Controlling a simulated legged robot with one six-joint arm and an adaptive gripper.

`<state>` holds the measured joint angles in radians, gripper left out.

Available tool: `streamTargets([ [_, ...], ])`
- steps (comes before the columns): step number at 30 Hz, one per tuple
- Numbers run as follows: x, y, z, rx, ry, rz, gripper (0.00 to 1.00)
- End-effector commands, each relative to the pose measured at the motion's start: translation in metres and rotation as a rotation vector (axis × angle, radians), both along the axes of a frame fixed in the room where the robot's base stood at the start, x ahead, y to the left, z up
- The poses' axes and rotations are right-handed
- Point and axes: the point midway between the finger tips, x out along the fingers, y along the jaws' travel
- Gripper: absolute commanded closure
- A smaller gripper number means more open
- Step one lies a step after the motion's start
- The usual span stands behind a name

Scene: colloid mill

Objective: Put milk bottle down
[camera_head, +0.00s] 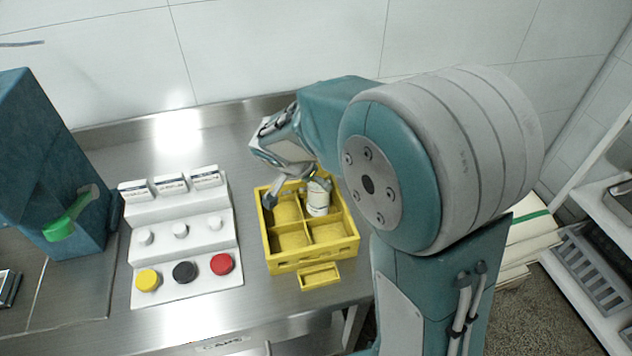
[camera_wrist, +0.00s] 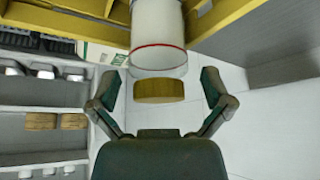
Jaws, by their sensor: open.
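The milk bottle (camera_head: 318,198) is white and stands in the back right compartment of the yellow crate (camera_head: 315,258). In the wrist view the bottle (camera_wrist: 157,27) shows its white body, a red ring, a clear neck and a gold cap. My gripper (camera_head: 290,190) is over the back of the crate, beside the bottle's upper part. In the wrist view my gripper (camera_wrist: 160,85) is open, with one finger on each side of the neck and cap and gaps on both sides. The bottle's base is hidden in the crate.
The crate's other visible compartments look empty. Left of it stands a white stepped panel (camera_head: 184,240) with yellow, black and red buttons. A blue machine (camera_head: 60,160) with a green handle stands at the far left. White shelving (camera_head: 590,225) is at the right.

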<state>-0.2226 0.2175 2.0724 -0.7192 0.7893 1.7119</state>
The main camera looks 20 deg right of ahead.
Motion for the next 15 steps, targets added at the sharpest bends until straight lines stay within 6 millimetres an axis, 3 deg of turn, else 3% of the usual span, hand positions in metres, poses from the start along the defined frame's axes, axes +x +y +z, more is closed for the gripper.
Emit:
streamTargets([
  [9, -0.018, 0.029, 0.058, 0.002, -0.003, 0.003, 0.00],
  [15, -0.025, 0.038, 0.078, 0.002, -0.002, 0.001, 0.00],
])
